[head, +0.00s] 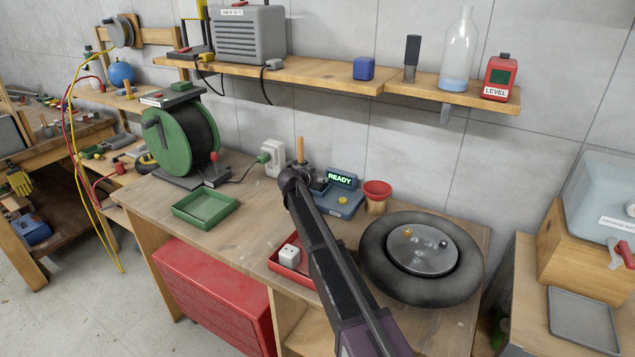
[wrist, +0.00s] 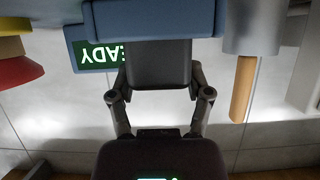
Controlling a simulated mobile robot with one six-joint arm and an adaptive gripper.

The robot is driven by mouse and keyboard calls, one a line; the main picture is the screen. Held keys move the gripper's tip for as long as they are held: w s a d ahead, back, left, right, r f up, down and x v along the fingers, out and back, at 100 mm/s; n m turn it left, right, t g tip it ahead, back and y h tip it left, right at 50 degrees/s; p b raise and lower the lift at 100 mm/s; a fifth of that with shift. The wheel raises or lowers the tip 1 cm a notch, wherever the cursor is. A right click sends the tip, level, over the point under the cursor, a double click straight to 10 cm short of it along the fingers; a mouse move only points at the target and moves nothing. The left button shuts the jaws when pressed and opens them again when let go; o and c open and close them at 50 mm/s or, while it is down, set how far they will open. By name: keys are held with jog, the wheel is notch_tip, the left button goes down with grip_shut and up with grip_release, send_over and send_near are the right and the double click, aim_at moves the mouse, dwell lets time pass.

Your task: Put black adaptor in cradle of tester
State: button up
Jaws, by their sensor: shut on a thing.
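The blue tester (head: 345,203) stands on the workbench with its green READY display (head: 342,179) lit. It also shows upside down in the wrist view (wrist: 150,18). My gripper (wrist: 160,80) is shut on the black adaptor (wrist: 158,62), a dark block between its two fingers. The adaptor's far end meets the tester's blue edge in the wrist view. I cannot tell whether it touches the tester or sits in the cradle. In the head view my arm and gripper hide the tester's left side, and the adaptor cannot be made out.
A wooden handle (head: 300,150) stands upright close left of the tester.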

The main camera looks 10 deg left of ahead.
jog(key=shift+f, duration=0.2)
jog(key=o, duration=1.2)
jog(key=shift+c, duration=0.2)
jog(key=shift+r, duration=0.25)
jog(key=shift+s+a+r, duration=0.1)
jog(key=shift+s+r, duration=0.05)
jog(key=shift+s, duration=0.15)
jog(key=p+v, duration=0.5)
jog(key=v, duration=0.6)
jog(key=shift+s, duration=0.15)
